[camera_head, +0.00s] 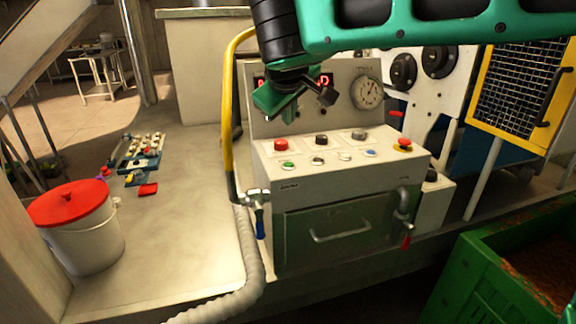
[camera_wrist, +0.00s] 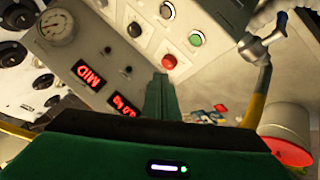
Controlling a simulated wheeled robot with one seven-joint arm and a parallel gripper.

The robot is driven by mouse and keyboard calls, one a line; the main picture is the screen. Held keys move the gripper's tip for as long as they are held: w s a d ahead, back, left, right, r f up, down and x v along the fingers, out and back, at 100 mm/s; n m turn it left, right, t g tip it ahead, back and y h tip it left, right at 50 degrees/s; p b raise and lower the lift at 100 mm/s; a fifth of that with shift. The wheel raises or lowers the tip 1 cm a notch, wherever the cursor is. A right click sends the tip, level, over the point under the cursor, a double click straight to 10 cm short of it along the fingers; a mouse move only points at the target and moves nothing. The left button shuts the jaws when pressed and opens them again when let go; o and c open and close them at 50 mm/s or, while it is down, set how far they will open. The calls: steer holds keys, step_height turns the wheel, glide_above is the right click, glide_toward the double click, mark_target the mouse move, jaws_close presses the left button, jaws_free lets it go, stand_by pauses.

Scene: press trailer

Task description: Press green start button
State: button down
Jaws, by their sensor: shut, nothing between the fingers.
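The green start button (camera_head: 288,164) is at the left end of the front row on the sloped top of the white control box (camera_head: 290,188). It also shows in the wrist view (camera_wrist: 196,39), next to a red button (camera_wrist: 169,62). My gripper (camera_head: 290,113) is shut and empty, above and behind the button rows near the display panel. In the wrist view its closed fingers (camera_wrist: 160,80) point toward the red button, with the green button beyond to the upper right. The fingers look apart from the panel.
A pressure gauge (camera_head: 367,92) and a red-lit display stand behind the buttons. A yellow pipe (camera_head: 228,120) and valve flank the box's left side. A red-lidded bucket (camera_head: 80,235) stands at left, a green bin (camera_head: 480,275) at lower right. Other buttons sit close by.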

steer(key=shift+f, duration=0.1)
glide_above(289, 169)
steer(key=shift+f, duration=4.3)
steer(key=shift+f, duration=0.2)
steer(key=shift+s+f, duration=0.1)
steer(key=shift+f, duration=0.1)
steer(key=shift+f, duration=0.35)
steer(key=shift+r, duration=0.8)
